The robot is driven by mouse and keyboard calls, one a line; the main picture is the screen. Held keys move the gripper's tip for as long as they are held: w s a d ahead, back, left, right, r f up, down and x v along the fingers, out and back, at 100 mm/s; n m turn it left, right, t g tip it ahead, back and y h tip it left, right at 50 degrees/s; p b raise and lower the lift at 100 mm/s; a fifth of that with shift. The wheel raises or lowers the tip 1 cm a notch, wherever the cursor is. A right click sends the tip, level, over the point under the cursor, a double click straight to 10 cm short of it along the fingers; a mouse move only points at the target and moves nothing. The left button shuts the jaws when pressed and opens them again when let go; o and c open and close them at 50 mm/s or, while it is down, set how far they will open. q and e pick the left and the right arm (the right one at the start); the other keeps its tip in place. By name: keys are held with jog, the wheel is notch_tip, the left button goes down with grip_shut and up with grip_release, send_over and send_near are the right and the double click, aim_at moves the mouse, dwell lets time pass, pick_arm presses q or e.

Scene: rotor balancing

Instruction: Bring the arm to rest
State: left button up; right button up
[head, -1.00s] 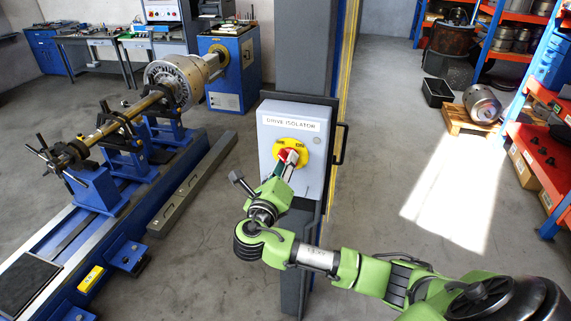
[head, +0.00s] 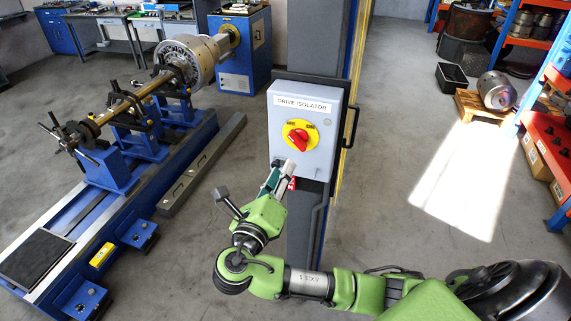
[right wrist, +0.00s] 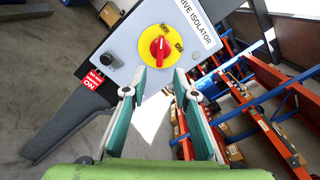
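The grey drive isolator box (head: 326,147) is fixed to a dark column. Its red rotary knob (head: 299,140) sits on a yellow disc and also shows in the right wrist view (right wrist: 160,47). My right gripper (head: 281,177) is below and in front of the knob, apart from it. In the right wrist view its two fingers (right wrist: 160,78) stand apart with nothing between them. A red tag (right wrist: 94,84) with white lettering hangs by the box's edge, partly visible behind the gripper in the head view (head: 292,183). My left gripper is not in view.
A blue balancing machine (head: 135,180) carrying a shaft and rotor (head: 186,63) stands on the left. Red and blue shelving (head: 548,130) is at right, near a pallet (head: 478,108) with a metal part. Open floor lies between column and shelves.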

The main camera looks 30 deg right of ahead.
jog(key=shift+s, duration=0.1)
dwell(0.4)
notch_tip(320, 180, down, 25)
jog(key=w+m+g+y+b, duration=0.2)
jog(key=w+m+y+b, duration=0.1)
jog(key=y+b, duration=0.1)
jog(key=s+f+m+g+y+b, duration=0.2)
jog(key=s+f+m, duration=0.2)
jog(key=f, duration=0.8)
jog(key=s+f+m+g+y+b, duration=0.25)
jog(key=s+f, duration=0.25)
jog(key=f, duration=0.7)
jog(key=s+a+f+m+g+y+b, duration=0.25)
jog(key=s+f+m, duration=0.75)
jog(key=s+f, duration=0.75)
jog(key=s+a+f+m+g+y+b, duration=0.1)
jog(key=s+f+m, duration=0.5)
jog(key=s, duration=0.4)
jog(key=s+a+f+m+y+b, duration=0.1)
jog(key=s+f+m+b, duration=0.1)
jog(key=s+f+m, duration=0.4)
jog(key=s+m, duration=0.1)
jog(key=s, duration=0.3)
jog(key=shift+s+a+f+g+y, duration=0.15)
jog(key=shift+s+f+g+y, duration=0.15)
jog(key=shift+f+g, duration=0.1)
